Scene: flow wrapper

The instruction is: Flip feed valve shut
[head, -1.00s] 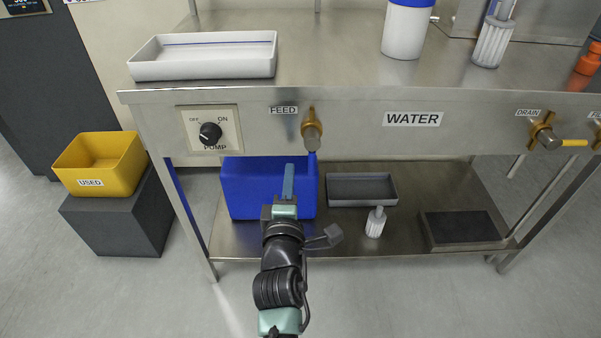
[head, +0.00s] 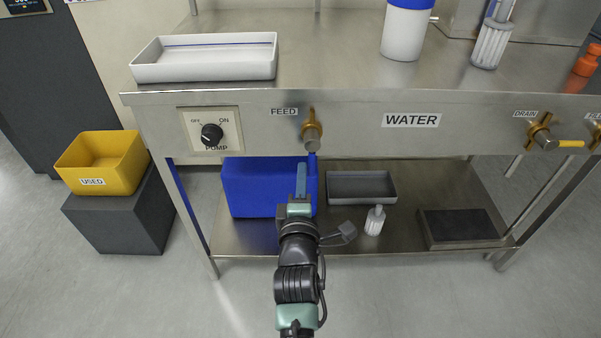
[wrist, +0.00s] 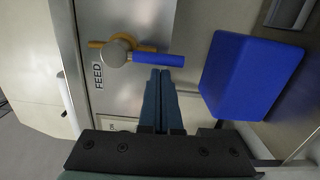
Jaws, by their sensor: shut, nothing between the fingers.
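The feed valve (head: 311,131) is a brass valve with a grey knob, on the steel front panel right of the FEED label (head: 283,112). Its blue handle (wrist: 158,58) points down, in line with the brass body; in the head view only a bit of it shows below the knob. My gripper (head: 301,168) is shut and empty, just below the panel edge in the head view. In the wrist view the closed fingertips (wrist: 161,73) are right beside the handle, on its FEED-label side. I cannot tell whether they touch it.
The pump switch (head: 212,135) is left of the valve. The drain valve (head: 543,134) with a yellow handle is far right. A blue box (head: 245,187), a grey tray (head: 361,187) and a small white bottle (head: 375,221) are on the lower shelf.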

